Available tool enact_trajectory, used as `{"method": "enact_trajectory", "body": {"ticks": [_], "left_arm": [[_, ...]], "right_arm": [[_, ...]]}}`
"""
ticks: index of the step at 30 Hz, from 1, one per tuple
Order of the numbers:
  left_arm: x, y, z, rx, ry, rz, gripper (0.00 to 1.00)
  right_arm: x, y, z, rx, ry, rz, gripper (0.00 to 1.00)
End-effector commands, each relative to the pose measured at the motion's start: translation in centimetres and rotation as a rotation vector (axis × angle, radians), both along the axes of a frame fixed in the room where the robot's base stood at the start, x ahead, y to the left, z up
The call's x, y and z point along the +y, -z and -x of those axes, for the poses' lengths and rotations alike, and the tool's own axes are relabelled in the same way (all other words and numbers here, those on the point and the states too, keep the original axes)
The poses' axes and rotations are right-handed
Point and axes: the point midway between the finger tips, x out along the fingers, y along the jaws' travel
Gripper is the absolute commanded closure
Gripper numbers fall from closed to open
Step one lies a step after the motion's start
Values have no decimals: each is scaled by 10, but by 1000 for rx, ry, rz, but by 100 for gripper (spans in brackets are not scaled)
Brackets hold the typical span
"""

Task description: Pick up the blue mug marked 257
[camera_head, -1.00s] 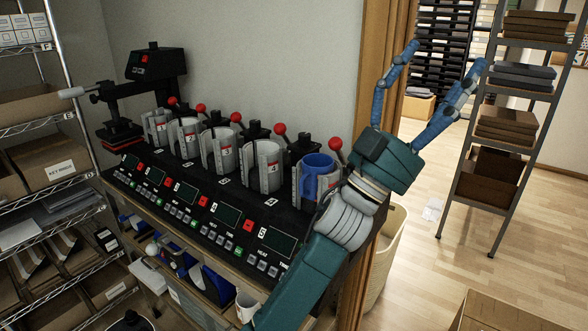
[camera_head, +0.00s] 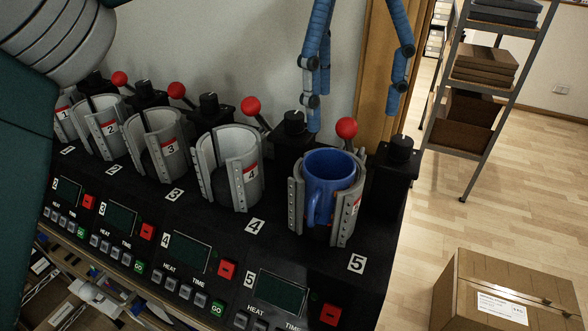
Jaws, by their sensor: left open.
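The blue mug (camera_head: 326,182) stands upright in the open-topped grey clamp (camera_head: 296,212) of press station 5. Its handle (camera_head: 313,209) faces the front, in the gap of the clamp. No 257 marking can be read on it. My left gripper (camera_head: 354,121) comes down from the top edge with its blue jointed fingers spread wide and empty. In the picture the fingertips are above the mug, near its lever and knob, and apart from the mug. The palm is out of frame. My right gripper is not in view.
Several empty grey clamps, such as the one at station 4 (camera_head: 242,165), line up to the left. A red-knobbed lever (camera_head: 346,127) and a black knob post (camera_head: 398,170) stand by station 5. A cardboard box (camera_head: 510,290) is at lower right, a shelf rack (camera_head: 487,105) behind.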

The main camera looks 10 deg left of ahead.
Motion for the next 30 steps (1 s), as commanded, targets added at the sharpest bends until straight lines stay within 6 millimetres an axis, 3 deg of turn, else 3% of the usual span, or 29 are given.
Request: {"method": "enact_trajectory", "body": {"ticks": [3,13,17,24,30], "left_arm": [[14,-2,-1,-17,-41,-47,18],[15,44,-1,-16,-42,-50,18],[15,50,0,-17,-42,-48,18],[16,78,4,-15,-40,-49,18],[15,98,4,-17,-40,-45,18]], "right_arm": [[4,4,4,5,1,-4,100],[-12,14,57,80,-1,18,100],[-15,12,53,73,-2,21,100],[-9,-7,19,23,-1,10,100],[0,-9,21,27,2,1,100]]}}
